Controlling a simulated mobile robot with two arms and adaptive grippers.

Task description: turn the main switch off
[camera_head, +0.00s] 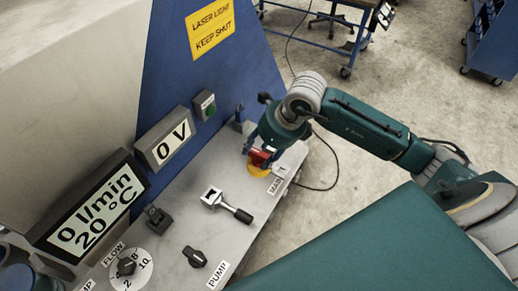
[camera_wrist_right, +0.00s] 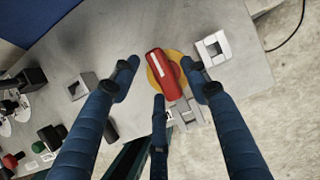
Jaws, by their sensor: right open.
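The main switch (camera_head: 260,157) is a red handle on a yellow round plate at the far right end of the grey panel, by the MAIN label (camera_head: 274,186). In the right wrist view the red handle (camera_wrist_right: 166,75) lies lengthwise, slightly tilted, across the yellow plate. My right gripper (camera_head: 257,142) reaches down over the switch and partly hides it. In the wrist view its open fingers (camera_wrist_right: 160,80) are spread around the handle, one on each side and one below. I cannot tell whether any finger touches it. My left gripper is out of view.
A metal part with a black handle (camera_head: 228,205), a black PUMP knob (camera_head: 194,257) and a FLOW dial (camera_head: 127,267) sit on the panel. A square metal block (camera_wrist_right: 213,48) stands close right of the switch.

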